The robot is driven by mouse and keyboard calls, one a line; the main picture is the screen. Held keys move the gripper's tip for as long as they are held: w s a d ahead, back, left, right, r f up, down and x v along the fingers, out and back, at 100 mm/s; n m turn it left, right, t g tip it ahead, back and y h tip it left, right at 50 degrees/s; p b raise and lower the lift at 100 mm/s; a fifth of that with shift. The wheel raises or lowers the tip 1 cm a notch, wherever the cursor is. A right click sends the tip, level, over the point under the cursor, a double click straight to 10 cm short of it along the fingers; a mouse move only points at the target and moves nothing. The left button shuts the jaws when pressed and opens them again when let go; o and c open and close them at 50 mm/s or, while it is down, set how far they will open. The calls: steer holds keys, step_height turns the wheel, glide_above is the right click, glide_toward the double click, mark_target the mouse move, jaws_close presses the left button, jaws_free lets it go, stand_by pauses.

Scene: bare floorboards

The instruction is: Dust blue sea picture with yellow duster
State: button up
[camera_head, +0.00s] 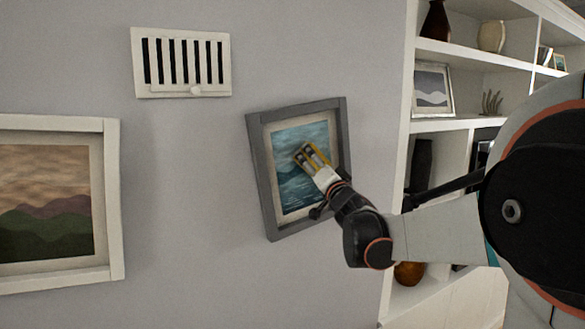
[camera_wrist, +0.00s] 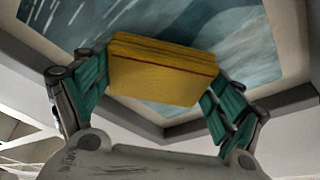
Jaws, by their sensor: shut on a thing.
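The blue sea picture (camera_head: 288,202) hangs on the wall, slightly tilted, in a dark grey frame with a pale mat. It also fills the upper part of the wrist view (camera_wrist: 250,52). My gripper (camera_head: 314,158) is in front of the middle of the picture. In the wrist view its green-padded fingers are shut on the yellow duster (camera_wrist: 160,72), a yellow block with a thin red line. The duster is at the picture's surface; I cannot tell whether it touches it. In the head view the duster is mostly hidden by the fingers.
A white-framed picture of green hills (camera_head: 112,205) hangs at the left. A white wall vent (camera_head: 181,90) is above. White shelves (camera_head: 460,125) with vases and a framed picture (camera_head: 432,90) stand close at the right. The wall between the two hanging pictures is bare.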

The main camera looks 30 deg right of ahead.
mark_target(326, 160)
steer(key=shift+w+d+r, duration=0.1)
steer(key=shift+d+r, duration=0.05)
steer(key=shift+d, duration=0.75)
steer(key=shift+d+r, duration=0.15)
steer(key=shift+d, duration=0.75)
steer(key=shift+s+d, duration=0.1)
steer(key=shift+s, duration=2.8)
steer(key=shift+s, duration=0.1)
steer(key=shift+s+p, duration=0.3)
steer(key=shift+s, duration=1.15)
steer(key=shift+s, duration=0.1)
